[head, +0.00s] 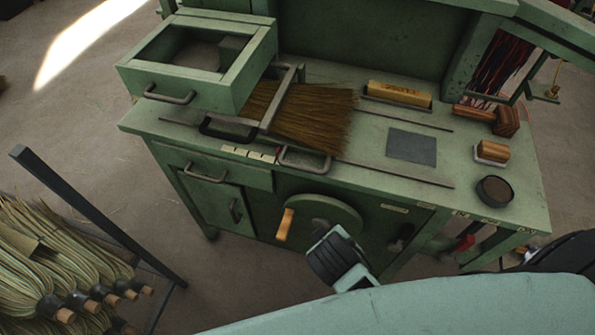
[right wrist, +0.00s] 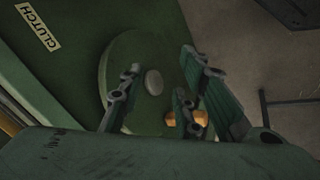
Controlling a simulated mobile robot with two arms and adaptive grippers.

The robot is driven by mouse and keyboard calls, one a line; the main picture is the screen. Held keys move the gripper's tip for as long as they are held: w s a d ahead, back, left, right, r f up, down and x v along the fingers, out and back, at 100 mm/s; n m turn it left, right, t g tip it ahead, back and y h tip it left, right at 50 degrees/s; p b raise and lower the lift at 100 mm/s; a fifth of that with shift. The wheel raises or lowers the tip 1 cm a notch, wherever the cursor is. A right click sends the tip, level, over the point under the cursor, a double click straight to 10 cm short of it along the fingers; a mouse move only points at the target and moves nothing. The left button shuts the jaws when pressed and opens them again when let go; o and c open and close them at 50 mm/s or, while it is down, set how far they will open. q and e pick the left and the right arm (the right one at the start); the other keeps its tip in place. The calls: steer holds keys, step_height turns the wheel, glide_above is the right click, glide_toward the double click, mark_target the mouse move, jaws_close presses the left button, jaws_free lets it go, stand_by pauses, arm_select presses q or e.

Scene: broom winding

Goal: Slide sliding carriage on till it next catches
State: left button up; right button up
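The sliding carriage (head: 264,126), a metal frame with loop handles, stands at the left part of the green bench top, over the broom's straw head (head: 312,118). A handle loop (head: 305,158) shows at the bench's front edge. My right gripper (head: 335,255) is in front of the bench, below the carriage and beside the green handwheel (head: 325,214) with its wooden crank handle (head: 285,225). In the right wrist view my right gripper (right wrist: 165,85) has its fingers spread, with the handwheel (right wrist: 118,70) beyond and an orange handle end (right wrist: 198,117) partly hidden behind fingers. My left gripper is not in view.
Rails (head: 395,172) run along the bench top (head: 460,165). A grey plate (head: 412,147), a brush block (head: 400,93), a round dish (head: 494,190) and wooden pieces sit to the right. A green box (head: 190,88) stands at the left. Brooms (head: 60,250) hang at lower left.

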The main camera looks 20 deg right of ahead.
steer(key=w+a+r+n+t+h, duration=0.3)
steer(key=w+r, duration=0.1)
steer(key=w, duration=0.2)
steer(key=n+t+h, duration=0.3)
steer(key=n+t, duration=0.1)
steer(key=t, duration=0.2)
glide_toward(299, 169)
steer(key=x, duration=0.2)
steer(key=p+x, duration=0.2)
steer(key=x, duration=0.4)
steer(key=shift+w+d+f, duration=0.1)
steer(key=shift+w+d, duration=0.05)
steer(key=shift+d, duration=0.05)
steer(key=shift+c, duration=0.3)
jaws_close()
